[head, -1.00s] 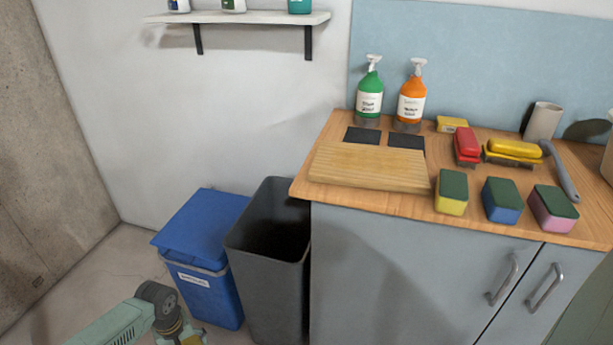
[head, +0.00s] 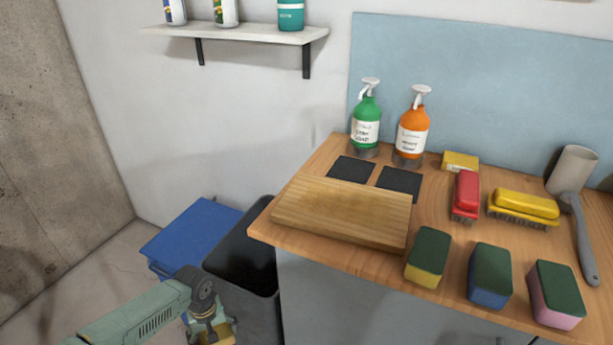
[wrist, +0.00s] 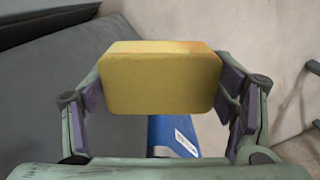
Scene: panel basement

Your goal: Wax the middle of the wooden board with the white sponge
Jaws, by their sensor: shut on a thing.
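The wooden board (head: 340,212) lies flat at the left front of the worktop. My gripper (wrist: 160,88) is shut on a yellow block-shaped sponge (wrist: 160,80), with a pad on each side of it. In the head view my gripper (head: 212,328) is at the bottom edge, low and to the left of the worktop, well apart from the board. Only part of the held sponge (head: 228,333) shows there. It looks yellow; I see no white sponge.
Three two-coloured sponges, yellow (head: 425,265), blue (head: 488,282) and pink (head: 548,305), stand right of the board. Red (head: 466,190) and yellow (head: 527,204) brushes and soap bottles (head: 366,125) are behind. A dark bin (head: 240,262) and blue bin (head: 180,235) stand below.

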